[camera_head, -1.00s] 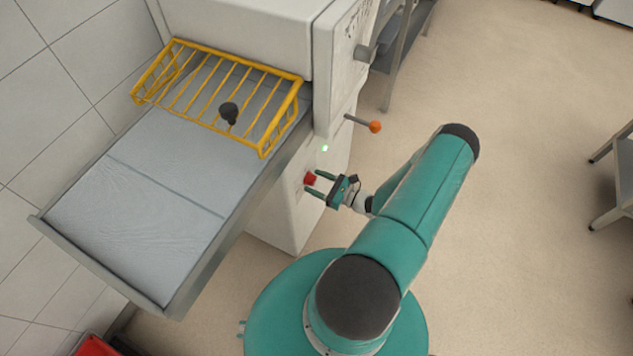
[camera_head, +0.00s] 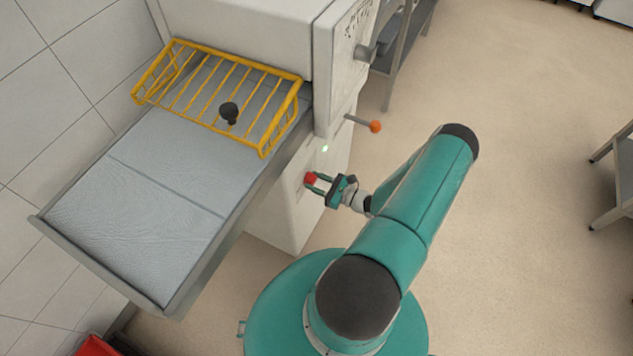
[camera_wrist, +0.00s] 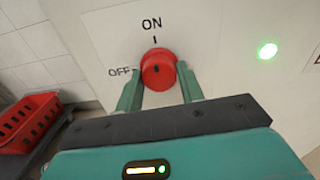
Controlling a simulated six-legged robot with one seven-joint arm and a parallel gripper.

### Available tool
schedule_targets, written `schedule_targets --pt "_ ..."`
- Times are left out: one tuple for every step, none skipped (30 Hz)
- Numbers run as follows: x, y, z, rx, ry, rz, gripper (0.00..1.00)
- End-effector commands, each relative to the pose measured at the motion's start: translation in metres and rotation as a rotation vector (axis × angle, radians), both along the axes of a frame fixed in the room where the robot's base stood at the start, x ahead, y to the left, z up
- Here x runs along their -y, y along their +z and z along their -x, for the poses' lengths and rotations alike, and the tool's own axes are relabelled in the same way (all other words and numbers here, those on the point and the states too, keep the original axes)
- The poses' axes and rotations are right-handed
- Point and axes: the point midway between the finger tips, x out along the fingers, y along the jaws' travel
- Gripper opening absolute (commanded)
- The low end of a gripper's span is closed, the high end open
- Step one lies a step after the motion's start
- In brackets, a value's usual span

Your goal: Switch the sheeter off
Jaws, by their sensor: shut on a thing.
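The sheeter (camera_head: 290,215) is a white machine with a grey belt table and a yellow wire guard. A red round knob (camera_wrist: 158,70) sits on its side panel, with ON printed above it and OFF to its left. The knob also shows in the head view (camera_head: 311,178). A dark mark on the panel stands just under the word ON. My gripper (camera_wrist: 160,85) has its two teal fingers on either side of the knob and is shut on it. A green light (camera_wrist: 267,50) glows to the right of the knob.
An orange-tipped lever (camera_head: 375,126) sticks out of the machine above the knob. The belt table (camera_head: 150,190) juts out to the left. A red crate (camera_wrist: 28,122) stands by the tiled wall. The floor to the right is open.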

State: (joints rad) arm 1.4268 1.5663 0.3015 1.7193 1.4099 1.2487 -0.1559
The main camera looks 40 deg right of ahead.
Motion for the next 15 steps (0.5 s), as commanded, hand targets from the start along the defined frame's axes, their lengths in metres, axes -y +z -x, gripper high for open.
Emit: schedule_targets --pt "0.0 0.0002 -0.0002 0.009 0.0 0.022 0.15" --pt "0.0 0.0002 -0.0003 0.014 0.0 0.037 0.15" --pt "0.0 0.0002 -0.0003 0.022 0.0 0.06 0.15" --pt "0.0001 0.0003 -0.0003 0.029 0.0 0.08 0.15" --pt "0.0002 0.0003 -0.0004 0.037 0.0 0.1 0.15" --pt "0.0001 0.0003 -0.0005 0.048 -0.001 0.127 0.15" --pt "0.0002 0.0004 -0.0005 0.056 -0.001 0.151 0.15" --pt "0.0003 0.0004 -0.0005 0.065 -0.001 0.175 0.15" --pt "0.0004 0.0004 -0.0005 0.076 -0.001 0.208 0.15" --pt "0.0005 0.0004 -0.0005 0.086 -0.001 0.235 0.15" --pt "0.0006 0.0004 -0.0004 0.095 -0.001 0.26 0.15" --pt "0.0007 0.0005 -0.0004 0.108 -0.001 0.296 0.15" --pt "0.0008 0.0005 -0.0004 0.117 -0.001 0.324 0.15" --pt "0.0008 0.0005 -0.0003 0.126 -0.001 0.351 0.15" --pt "0.0009 0.0005 -0.0002 0.139 -0.001 0.387 0.15"
